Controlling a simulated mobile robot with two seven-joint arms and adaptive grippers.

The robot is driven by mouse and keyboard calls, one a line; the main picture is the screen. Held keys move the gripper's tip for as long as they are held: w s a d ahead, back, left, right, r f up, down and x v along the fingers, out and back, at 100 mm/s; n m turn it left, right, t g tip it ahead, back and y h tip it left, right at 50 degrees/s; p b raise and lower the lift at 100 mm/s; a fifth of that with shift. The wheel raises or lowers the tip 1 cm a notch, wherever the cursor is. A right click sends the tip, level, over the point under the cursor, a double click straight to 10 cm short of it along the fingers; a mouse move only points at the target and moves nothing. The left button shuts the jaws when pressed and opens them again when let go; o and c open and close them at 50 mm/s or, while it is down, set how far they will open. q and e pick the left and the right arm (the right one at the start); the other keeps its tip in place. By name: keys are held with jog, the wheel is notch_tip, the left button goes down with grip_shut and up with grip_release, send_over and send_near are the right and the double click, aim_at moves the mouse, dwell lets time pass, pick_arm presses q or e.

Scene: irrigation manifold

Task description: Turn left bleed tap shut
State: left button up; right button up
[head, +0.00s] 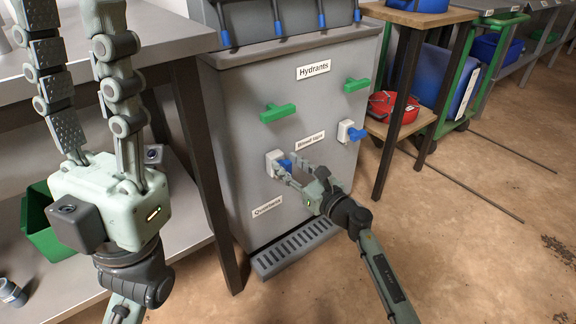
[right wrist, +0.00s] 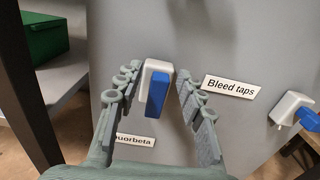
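The left bleed tap is a white block with a blue handle (head: 285,164) on the front of the grey cabinet. In the right wrist view the blue handle (right wrist: 157,93) runs nearly upright in the picture, in front of its white body (right wrist: 149,72). My right gripper (head: 292,168) is at this tap. In the right wrist view its fingers (right wrist: 158,80) are apart, one on each side of the handle, with visible gaps. My left gripper (head: 76,45) is open and empty, raised with its fingers upward at the left, away from the cabinet.
The right bleed tap (head: 351,131) has a blue handle too. A "Bleed taps" label (right wrist: 231,87) is between the taps. Two green hydrant handles (head: 277,112) (head: 356,85) are above. A grey workbench (head: 150,47) stands left; a wooden stand (head: 412,18) stands right.

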jog(key=shift+w+a, duration=0.2)
jog(key=shift+w, duration=0.1)
grip_shut()
